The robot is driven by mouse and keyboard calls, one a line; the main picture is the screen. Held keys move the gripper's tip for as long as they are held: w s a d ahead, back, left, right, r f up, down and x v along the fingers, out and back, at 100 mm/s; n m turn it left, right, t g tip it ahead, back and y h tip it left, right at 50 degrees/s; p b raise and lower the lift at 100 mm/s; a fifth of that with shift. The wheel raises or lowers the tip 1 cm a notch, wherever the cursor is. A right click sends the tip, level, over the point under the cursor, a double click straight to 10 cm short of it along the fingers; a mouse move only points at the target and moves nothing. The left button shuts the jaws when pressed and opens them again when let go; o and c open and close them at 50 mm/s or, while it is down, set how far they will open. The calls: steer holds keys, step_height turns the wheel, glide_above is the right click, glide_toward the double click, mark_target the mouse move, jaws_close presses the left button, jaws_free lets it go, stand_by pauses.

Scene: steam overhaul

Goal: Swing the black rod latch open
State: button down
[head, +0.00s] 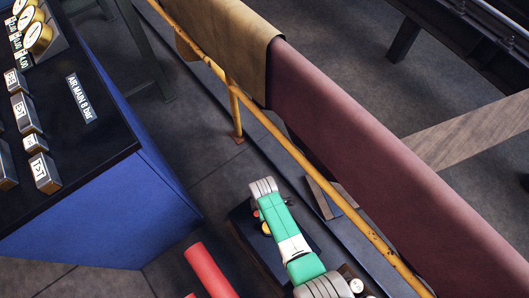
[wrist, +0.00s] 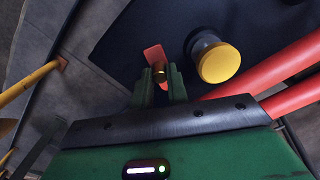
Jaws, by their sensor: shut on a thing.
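A flat red-orange tab (wrist: 154,54) shows just beyond the knob, at the fingertips. Both sit over a dark panel (wrist: 135,45). I cannot make out a black rod as such, so I cannot tell whether this knob and tab belong to the latch. In the head view my green and white arm reaches over a dark box (head: 247,235), and my fingertips are hidden there.
A yellow mushroom button (wrist: 219,63) stands close to the right of my fingers, with red bars (wrist: 275,70) beyond. A yellow rail (head: 305,165) with a draped maroon cloth (head: 390,170) runs right of the box. A blue console (head: 110,205) stands to the left.

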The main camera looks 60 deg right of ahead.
steer(key=shift+w+d+n, duration=0.15)
steer(key=shift+w+n, duration=0.05)
steer(key=shift+n, duration=0.7)
steer(key=c, duration=1.4)
jaws_free()
steer(key=shift+o, duration=0.2)
step_height(320, 180, up, 8)
steer(key=p, duration=0.5)
steer(key=shift+f, duration=0.1)
